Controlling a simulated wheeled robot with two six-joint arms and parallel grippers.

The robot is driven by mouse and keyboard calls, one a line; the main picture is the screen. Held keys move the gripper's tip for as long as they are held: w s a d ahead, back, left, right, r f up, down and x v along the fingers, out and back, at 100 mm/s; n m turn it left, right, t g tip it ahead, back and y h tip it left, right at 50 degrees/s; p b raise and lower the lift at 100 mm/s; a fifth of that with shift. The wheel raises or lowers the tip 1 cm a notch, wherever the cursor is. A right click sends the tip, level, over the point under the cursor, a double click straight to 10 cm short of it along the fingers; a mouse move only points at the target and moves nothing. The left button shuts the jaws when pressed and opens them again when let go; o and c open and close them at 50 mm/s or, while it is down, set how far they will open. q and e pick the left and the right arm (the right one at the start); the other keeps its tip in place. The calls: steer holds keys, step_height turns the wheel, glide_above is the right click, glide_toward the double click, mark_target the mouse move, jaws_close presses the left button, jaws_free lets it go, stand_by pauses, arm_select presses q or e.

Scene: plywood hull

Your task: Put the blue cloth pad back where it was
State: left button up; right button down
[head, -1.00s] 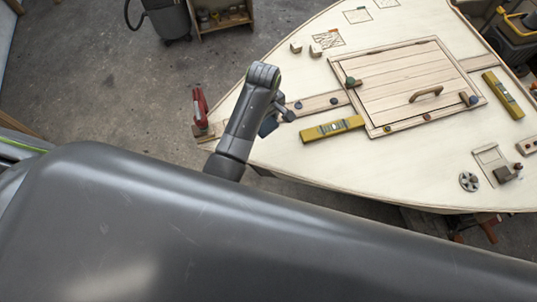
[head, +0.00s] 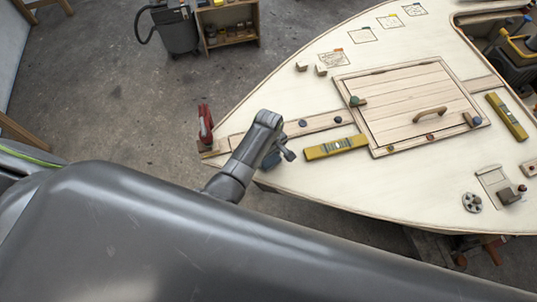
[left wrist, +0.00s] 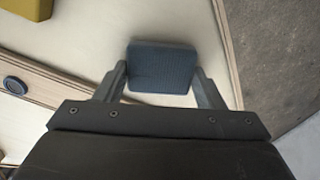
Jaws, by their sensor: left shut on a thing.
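The blue cloth pad (left wrist: 162,67) is between the fingers of my left gripper (left wrist: 162,85) in the left wrist view, with a finger against each side. In the head view the left gripper (head: 284,156) is over the near left edge of the pale plywood deck (head: 330,195), and the pad (head: 271,160) shows only as a small dark blue patch, mostly hidden by the wrist. I cannot tell how high the pad is above the deck. My right gripper is not in view.
A yellow level (head: 336,147) lies right of the gripper, beside a wooden hatch (head: 415,100) with a handle. Another level (head: 507,116) lies beyond the hatch. A red clamp (head: 206,125) grips the deck's left tip. Bare deck lies along the near edge.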

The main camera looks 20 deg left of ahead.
mark_target(269, 158)
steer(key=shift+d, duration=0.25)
arm_select(q)
steer(key=shift+f, duration=0.15)
steer(key=o, duration=0.9)
steer(key=shift+o, duration=0.2)
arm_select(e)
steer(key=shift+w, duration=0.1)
arm_select(q)
steer(key=shift+r, duration=0.3)
step_height(269, 158, up, 12)
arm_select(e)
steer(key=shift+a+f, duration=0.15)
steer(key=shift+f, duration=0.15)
arm_select(q)
steer(key=shift+f, duration=0.15)
